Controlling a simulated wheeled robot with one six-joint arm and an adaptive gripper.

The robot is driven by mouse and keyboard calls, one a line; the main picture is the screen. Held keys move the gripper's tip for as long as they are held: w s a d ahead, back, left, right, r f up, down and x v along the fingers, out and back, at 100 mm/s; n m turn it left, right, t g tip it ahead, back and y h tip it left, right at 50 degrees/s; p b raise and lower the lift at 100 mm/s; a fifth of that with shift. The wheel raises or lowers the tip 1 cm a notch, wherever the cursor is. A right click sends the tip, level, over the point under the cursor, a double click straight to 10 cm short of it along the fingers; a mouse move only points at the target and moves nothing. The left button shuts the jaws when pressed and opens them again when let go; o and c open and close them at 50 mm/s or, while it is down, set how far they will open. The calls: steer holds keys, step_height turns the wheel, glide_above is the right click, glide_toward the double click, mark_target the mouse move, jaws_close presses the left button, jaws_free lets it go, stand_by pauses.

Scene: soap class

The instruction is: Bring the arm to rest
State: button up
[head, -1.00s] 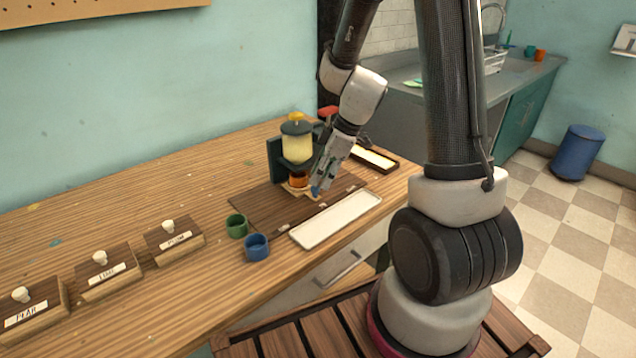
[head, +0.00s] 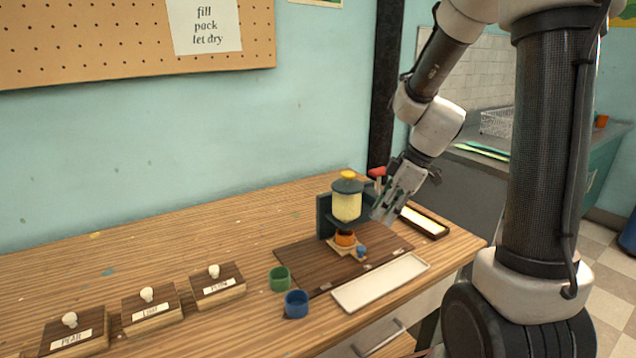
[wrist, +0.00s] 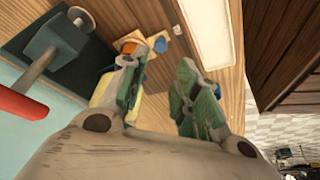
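My gripper (head: 384,208) hangs in the air above the back right of the wooden bench, just right of the dispenser (head: 347,202). In the wrist view its two green-padded fingers (wrist: 155,85) stand apart with nothing between them. The dispenser has a yellow tank, a dark lid and a dark stand. An orange cup (head: 346,238) sits under it on a small light wooden slide (head: 336,250) with a blue knob (head: 361,251). The cup and knob also show beyond the fingers in the wrist view, clear of them.
A white tray (head: 381,281) lies along the bench's front edge. A green cup (head: 280,278) and a blue cup (head: 296,304) stand left of it. Labelled wooden blocks with white knobs (head: 218,285) line the left.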

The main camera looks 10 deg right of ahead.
steer(key=s+d+r+m+t+h, duration=0.1)
steer(key=s+r+m+h, duration=0.1)
steer(key=s+r+m, duration=0.4)
steer(key=s+d+r+m+t+h, duration=0.1)
steer(key=s+r+m, duration=0.5)
steer(key=s, duration=0.7)
steer(key=shift+d+r+h, duration=0.5)
steer(key=shift+d+r, duration=0.05)
steer(key=shift+d, duration=0.1)
